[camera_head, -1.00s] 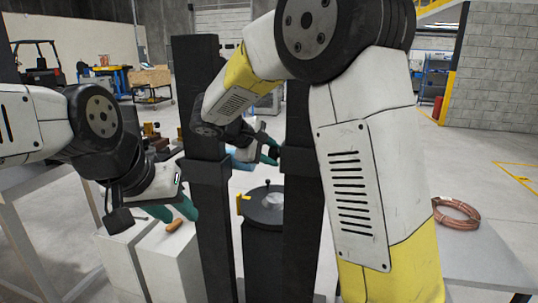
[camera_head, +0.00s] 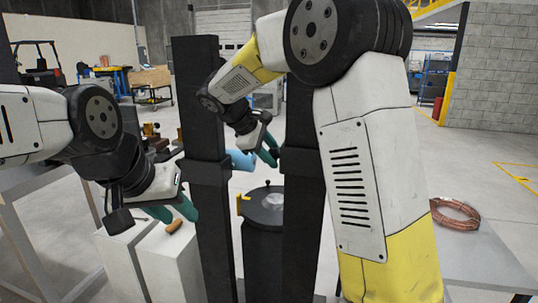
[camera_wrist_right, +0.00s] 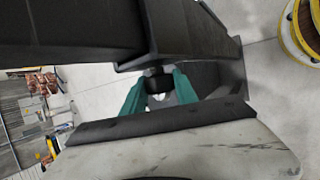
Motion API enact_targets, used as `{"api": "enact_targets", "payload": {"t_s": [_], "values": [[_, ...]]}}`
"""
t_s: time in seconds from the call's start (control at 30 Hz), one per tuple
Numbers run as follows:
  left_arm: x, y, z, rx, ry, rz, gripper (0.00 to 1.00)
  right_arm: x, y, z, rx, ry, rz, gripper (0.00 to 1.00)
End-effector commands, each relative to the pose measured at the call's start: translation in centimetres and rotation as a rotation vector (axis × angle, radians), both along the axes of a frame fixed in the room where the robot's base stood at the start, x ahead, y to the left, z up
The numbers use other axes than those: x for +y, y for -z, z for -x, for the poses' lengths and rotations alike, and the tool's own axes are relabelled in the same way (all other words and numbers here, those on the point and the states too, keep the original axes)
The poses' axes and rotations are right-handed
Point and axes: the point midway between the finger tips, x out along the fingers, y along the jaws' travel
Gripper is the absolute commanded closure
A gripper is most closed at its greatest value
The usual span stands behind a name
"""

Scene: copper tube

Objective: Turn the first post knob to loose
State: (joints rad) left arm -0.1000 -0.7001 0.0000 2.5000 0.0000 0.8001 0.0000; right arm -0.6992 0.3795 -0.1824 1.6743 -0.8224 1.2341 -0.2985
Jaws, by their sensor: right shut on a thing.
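Two black posts stand in the head view, a left one (camera_head: 200,110) and a right one (camera_head: 303,220). My right gripper (camera_head: 268,156) is beside the right post, with its green fingertips close to the collar. In the right wrist view, the green fingers (camera_wrist_right: 158,95) are on either side of a small dark knob (camera_wrist_right: 157,80) under a black beam, and they are shut on it. The knob's turn angle is not readable. In the head view the knob is hidden. My left gripper (camera_head: 174,211) is open and empty above the white boxes, near a small orange-brown piece (camera_head: 174,226).
A black round-topped stand (camera_head: 264,208) with a yellow tab sits between the posts. A blue object (camera_head: 242,160) is behind them. A copper tube coil (camera_head: 455,214) lies on the grey table (camera_head: 480,262) at right. My right arm covers much of the middle.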

Motion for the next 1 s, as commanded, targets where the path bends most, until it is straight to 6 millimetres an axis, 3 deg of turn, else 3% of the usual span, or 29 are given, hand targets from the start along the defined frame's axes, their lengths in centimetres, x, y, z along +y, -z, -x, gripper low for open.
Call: {"api": "enact_targets", "payload": {"t_s": [0.03, 0.13, 0.53, 1.0], "values": [[0.0, 0.0, 0.0, 0.0, 0.0, 0.0, 0.64, 0.0, 0.0, 0.0, 0.001, 0.0, 0.001, 0.63], [0.0, 0.0, 0.0, 0.0, 0.0, 0.0, 0.64, 0.0, 0.0, 0.0, 0.0, 0.001, 0.001, 0.43], [0.0, 0.0, 0.0, 0.0, 0.0, 0.0, 0.64, 0.4, -0.5, 0.2, -0.003, -0.001, -0.001, 0.43], [0.0, 0.0, 0.0, 0.0, 0.0, 0.0, 0.64, 3.9, -5.6, 2.7, -0.001, -0.001, 0.0, 0.43]]}}
